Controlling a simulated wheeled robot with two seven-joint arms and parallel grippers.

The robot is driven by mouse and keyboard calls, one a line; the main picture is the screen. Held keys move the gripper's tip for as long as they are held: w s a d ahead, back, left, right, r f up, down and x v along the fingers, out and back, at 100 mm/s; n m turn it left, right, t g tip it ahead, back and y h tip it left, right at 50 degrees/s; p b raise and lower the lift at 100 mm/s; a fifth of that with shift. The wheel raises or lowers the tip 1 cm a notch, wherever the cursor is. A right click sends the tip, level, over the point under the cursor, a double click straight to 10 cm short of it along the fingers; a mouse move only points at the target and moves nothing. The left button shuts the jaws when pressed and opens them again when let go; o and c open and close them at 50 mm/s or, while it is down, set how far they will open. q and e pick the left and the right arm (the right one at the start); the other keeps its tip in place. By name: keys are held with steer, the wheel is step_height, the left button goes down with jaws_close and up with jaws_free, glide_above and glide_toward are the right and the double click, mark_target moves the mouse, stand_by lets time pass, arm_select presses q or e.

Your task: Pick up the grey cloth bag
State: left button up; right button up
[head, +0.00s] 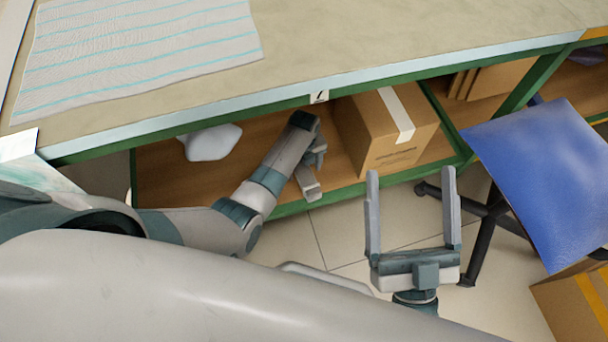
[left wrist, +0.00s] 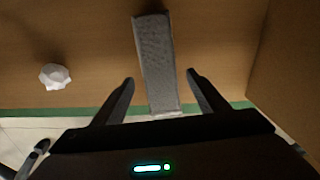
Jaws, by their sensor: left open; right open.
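A long, narrow grey piece with a cloth-like texture, seemingly the grey cloth bag (left wrist: 155,50), lies on the brown shelf in the left wrist view. In the head view only its near end (head: 308,184) shows, by the shelf's front edge; my arm hides the rest. My left gripper (head: 317,152) is open, reaching in under the tabletop. In the left wrist view its fingers (left wrist: 160,77) stand either side of the grey piece, with gaps visible on both sides. My right gripper (head: 413,215) is open and empty over the floor, right of the left one.
A cardboard box (head: 378,133) stands on the shelf, right of my left gripper. A white lumpy object (head: 212,142) lies to the left. The tabletop (head: 400,35) overhangs the shelf. A blue chair (head: 545,170) and another box (head: 575,305) stand right.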

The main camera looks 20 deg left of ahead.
arm_select(q)
steer(key=shift+f, duration=0.4)
steer(key=c, duration=1.2)
